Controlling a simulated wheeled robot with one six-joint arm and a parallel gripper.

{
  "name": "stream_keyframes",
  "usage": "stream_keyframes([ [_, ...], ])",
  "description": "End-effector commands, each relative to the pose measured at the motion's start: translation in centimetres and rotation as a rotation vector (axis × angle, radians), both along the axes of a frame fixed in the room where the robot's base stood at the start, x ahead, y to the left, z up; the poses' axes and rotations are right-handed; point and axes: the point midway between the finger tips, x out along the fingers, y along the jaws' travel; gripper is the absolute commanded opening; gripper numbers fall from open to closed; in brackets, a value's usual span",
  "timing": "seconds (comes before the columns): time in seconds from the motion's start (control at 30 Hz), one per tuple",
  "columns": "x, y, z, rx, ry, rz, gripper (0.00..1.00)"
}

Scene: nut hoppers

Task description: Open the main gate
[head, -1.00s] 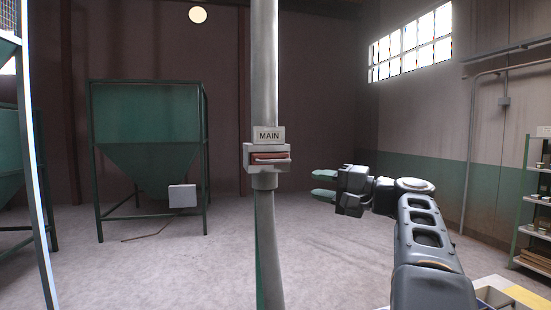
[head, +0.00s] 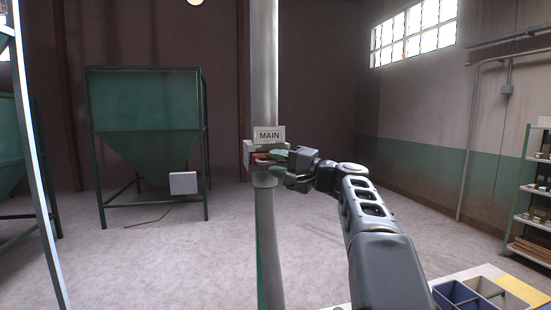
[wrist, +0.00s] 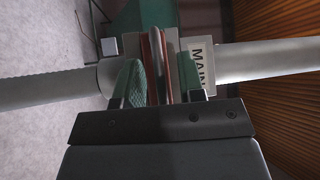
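The main gate is a small pale housing (head: 248,153) on a vertical grey pipe (head: 264,70), with a white MAIN plate (head: 269,134) above it. Its red slide handle (head: 262,158) is partly hidden behind my gripper (head: 281,162). In the wrist view the red handle (wrist: 156,60) lies between the two green finger pads of my gripper (wrist: 160,80). The fingers are apart, one on each side of the handle, with a narrow gap visible. The MAIN plate (wrist: 199,69) shows to the right of the fingers.
A green hopper (head: 146,100) on a frame stands behind to the left, and a second hopper (head: 12,135) is at the left edge. A shelf (head: 530,195) stands at the right. A tray with blue bins (head: 460,298) is at the lower right.

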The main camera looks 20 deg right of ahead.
Motion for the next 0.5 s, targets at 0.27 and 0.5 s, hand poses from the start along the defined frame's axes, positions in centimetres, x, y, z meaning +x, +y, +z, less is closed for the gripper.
stream_keyframes([
  [0.27,0.50,0.38,0.08,-0.001,-0.001,0.000,0.36],
  [0.5,0.47,0.37,0.08,-0.001,-0.001,0.000,0.27],
])
